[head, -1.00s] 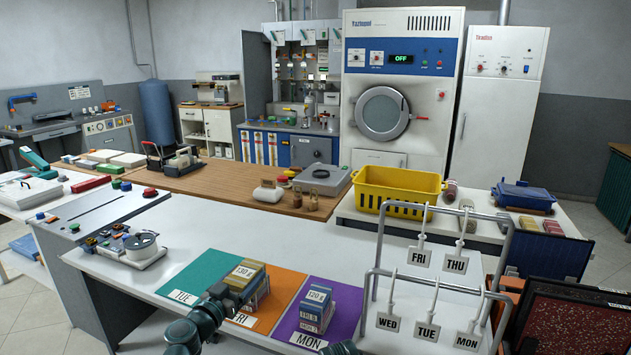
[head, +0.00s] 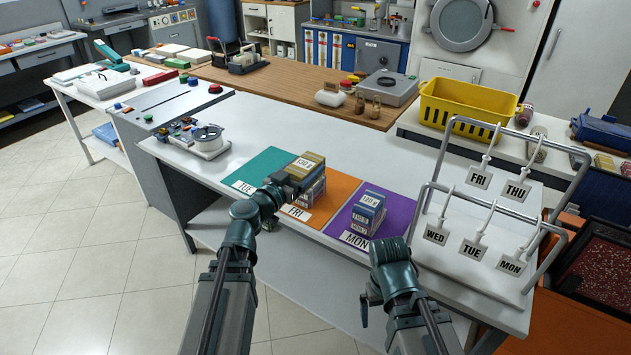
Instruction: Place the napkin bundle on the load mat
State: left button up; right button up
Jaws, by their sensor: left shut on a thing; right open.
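A napkin bundle (head: 305,164) with a "130 g" label tops a small stack (head: 312,193) at the orange FRI mat (head: 336,192). My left gripper (head: 284,184) is shut on a bundle at the near left side of this stack. The jaws hide part of it, and I cannot tell whether it is clear of those below. A second stack (head: 368,212), labelled "120 g", stands on the purple MON mat (head: 399,213). The teal TUE mat (head: 262,166) looks bare. My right gripper (head: 380,290) is open and empty in front of the table edge.
A metal rack (head: 500,215) with hanging day tags stands right of the purple mat. A yellow basket (head: 466,110) is behind it. A small device with a round dial (head: 206,138) sits at the table's left. The white tabletop (head: 270,122) behind the mats is clear.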

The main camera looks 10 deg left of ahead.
pick_arm(q)
notch_tip(320, 180, down, 8)
jog(key=b, duration=0.6)
pick_arm(e)
notch_tip(320, 180, down, 8)
